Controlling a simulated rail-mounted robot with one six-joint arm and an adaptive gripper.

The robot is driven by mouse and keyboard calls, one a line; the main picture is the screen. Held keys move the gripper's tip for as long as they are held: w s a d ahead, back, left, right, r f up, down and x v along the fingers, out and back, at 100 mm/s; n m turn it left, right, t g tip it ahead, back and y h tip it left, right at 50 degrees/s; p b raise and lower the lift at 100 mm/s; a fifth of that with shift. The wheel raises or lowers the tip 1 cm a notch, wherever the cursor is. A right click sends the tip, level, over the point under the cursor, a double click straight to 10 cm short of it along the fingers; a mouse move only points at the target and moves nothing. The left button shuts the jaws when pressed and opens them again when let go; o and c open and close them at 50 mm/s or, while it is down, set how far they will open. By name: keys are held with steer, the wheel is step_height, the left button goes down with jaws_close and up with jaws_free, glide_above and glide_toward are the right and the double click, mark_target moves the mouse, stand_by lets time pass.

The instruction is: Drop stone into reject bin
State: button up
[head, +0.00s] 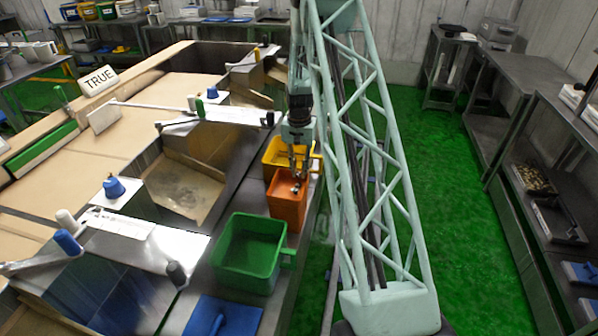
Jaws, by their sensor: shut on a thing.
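My gripper (298,175) points down over the orange bin (286,212), with its fingertips near the bin's opening. It is shut on a small greyish piece (296,187), which seems to be the stone. The piece is too small to make out clearly, and I cannot tell whether it is above the rim or just inside. No label shows which bin is the reject bin. A yellow bin (275,152) stands behind the orange one, partly hidden by my gripper. A green bin (247,256) with a side handle stands in front of it.
The bins stand in a row along the right edge of the metal bench. A blue tray (222,318) lies in front of the green bin. Open chutes (182,190) and levers lie to the left. The green floor (440,200) to the right is clear up to the shelves.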

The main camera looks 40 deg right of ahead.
mark_target(299, 173)
steer(key=shift+f, duration=0.2)
steer(key=o, duration=0.6)
steer(key=shift+c, duration=0.2)
steer(key=shift+r, duration=0.15)
step_height(299, 173, up, 12)
steer(key=p, duration=0.2)
steer(key=shift+r, duration=0.1)
stand_by(0.9)
